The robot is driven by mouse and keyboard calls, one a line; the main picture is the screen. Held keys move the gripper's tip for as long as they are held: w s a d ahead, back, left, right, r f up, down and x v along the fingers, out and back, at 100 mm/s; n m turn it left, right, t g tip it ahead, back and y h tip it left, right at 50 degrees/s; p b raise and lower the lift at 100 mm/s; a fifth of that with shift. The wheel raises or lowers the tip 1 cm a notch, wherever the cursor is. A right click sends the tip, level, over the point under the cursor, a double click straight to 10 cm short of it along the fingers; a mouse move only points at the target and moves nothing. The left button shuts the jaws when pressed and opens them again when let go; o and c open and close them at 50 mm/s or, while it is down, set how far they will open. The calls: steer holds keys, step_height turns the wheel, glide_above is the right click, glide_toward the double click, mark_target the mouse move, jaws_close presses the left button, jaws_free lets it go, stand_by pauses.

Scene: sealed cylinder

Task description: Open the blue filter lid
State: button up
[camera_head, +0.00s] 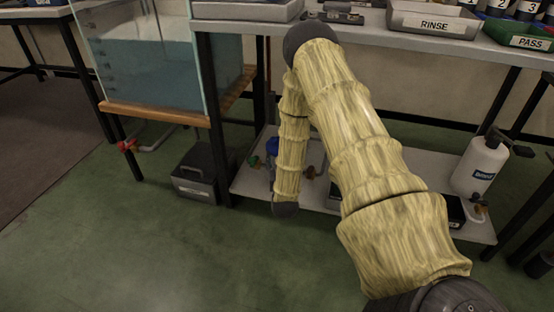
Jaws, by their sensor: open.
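A small blue part (272,147) shows just left of my forearm, above the low shelf under the bench. It may be the blue filter lid, but my arm covers most of that spot, so I cannot tell whether it is shut. My sleeved arm rises from the lower right to a dark elbow and comes down in front of the shelf to a dark wrist joint. My gripper's fingers do not show.
A water tank (150,70) stands on a wooden ledge at the left. A grey box (196,180) is on the floor. The low shelf (245,184) holds a white bottle (480,165). A RINSE tray (434,22) stands on the bench. The green floor in front is clear.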

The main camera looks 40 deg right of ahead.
steer(key=shift+s+d+r+p, duration=0.15)
steer(key=shift+d+r+p, duration=0.05)
steer(key=shift+p, duration=0.2)
steer(key=c, duration=0.7)
steer(key=s+r+n+y+p, duration=0.1)
steer(key=p, duration=0.1)
steer(key=s+d+r+y+p, duration=0.1)
steer(key=p, duration=0.1)
steer(key=s+d+r+n+y+p, duration=0.1)
steer(key=s+y+p, duration=0.1)
steer(key=p, duration=0.1)
steer(key=shift+d+n, duration=0.25)
steer(key=shift+n, duration=0.05)
jaws_close()
steer(key=shift+n+t+y, duration=0.4)
steer(key=shift+n+y, duration=0.1)
steer(key=shift+y, duration=0.3)
steer(key=b+x, duration=0.4)
steer(key=x, duration=0.7)
steer(key=shift+d+f, duration=0.15)
steer(key=shift+f, duration=0.05)
steer(key=shift+w+d, duration=0.2)
steer(key=shift+w, duration=0.4)
